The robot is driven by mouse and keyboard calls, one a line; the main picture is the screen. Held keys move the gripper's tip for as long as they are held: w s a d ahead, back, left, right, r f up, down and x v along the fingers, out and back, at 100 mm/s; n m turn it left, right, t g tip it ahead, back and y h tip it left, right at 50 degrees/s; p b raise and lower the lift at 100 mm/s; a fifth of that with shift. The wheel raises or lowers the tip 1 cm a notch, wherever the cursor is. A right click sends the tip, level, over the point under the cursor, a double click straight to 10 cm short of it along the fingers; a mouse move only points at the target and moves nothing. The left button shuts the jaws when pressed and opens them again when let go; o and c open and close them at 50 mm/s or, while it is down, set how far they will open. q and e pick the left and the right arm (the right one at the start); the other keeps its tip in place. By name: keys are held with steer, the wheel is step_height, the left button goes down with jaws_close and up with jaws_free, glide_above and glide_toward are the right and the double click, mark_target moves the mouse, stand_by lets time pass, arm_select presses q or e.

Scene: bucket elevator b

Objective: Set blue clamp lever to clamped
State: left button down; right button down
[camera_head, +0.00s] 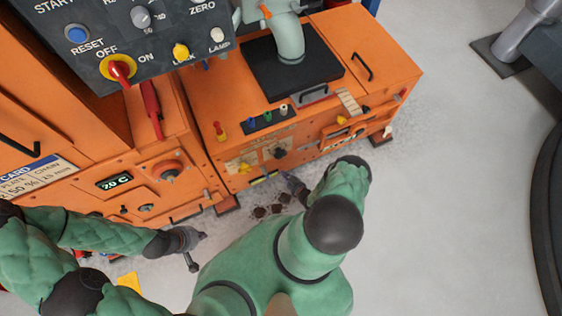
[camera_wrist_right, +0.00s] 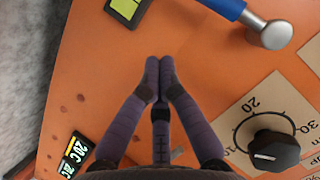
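The clamp lever (camera_wrist_right: 224,8) shows at the top of the right wrist view as a blue bar joined to a rounded silver end (camera_wrist_right: 276,34). The bar runs out of the picture at the top. I cannot pick the lever out clearly in the head view. My right gripper (camera_wrist_right: 160,65) has its dark fingers together, with nothing seen between them. It is in front of the orange panel, below and left of the lever, apart from it. In the head view it is at the machine's lower front (camera_head: 292,183). My left gripper (camera_head: 192,248) is low at left, away from the lever; its fingers are unclear.
A black dial (camera_wrist_right: 273,150) on a beige scale plate is right of the right gripper. A yellow-green tag (camera_wrist_right: 127,10) is at the top. A control box (camera_head: 150,40) with a red-and-yellow switch overhangs at upper left. Open floor (camera_head: 450,200) lies to the right.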

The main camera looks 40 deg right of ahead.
steer(key=s+d, duration=0.1)
steer(key=s, duration=0.6)
steer(key=shift+d+r+p, duration=0.25)
steer(key=shift+p, duration=0.15)
